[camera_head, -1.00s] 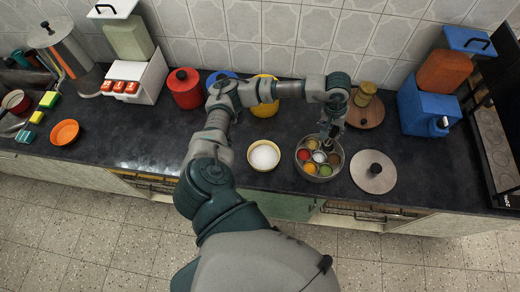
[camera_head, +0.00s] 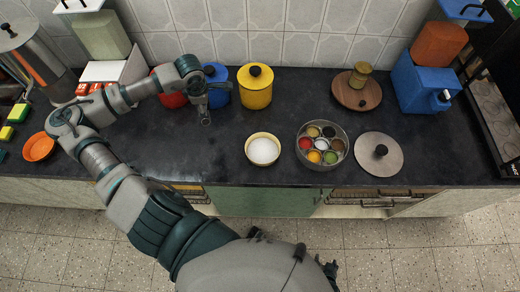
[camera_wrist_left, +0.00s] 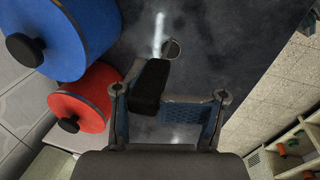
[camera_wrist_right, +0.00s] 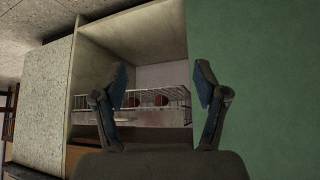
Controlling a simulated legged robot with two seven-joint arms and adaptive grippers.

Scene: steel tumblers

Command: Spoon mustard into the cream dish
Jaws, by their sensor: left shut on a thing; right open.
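The cream dish (camera_head: 263,135) stands on the dark counter with white contents inside. To its right is an open round steel tin (camera_head: 347,133) with several small cups of red, yellow, green, brown, dark, tan and white contents; which is mustard I cannot tell. My left gripper (camera_head: 205,117) is left of the dish, above the counter. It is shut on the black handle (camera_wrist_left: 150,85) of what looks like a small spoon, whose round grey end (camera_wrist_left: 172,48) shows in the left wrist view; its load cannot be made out. My right gripper (camera_wrist_right: 160,85) is open and empty, facing the cabinet front.
Red (camera_head: 170,88), blue (camera_head: 216,84) and yellow (camera_head: 255,88) canisters stand at the back wall, close to my left gripper. A steel lid (camera_head: 365,152) lies right of the tin. An orange bowl (camera_head: 38,147) is at the left. The counter between gripper and dish is clear.

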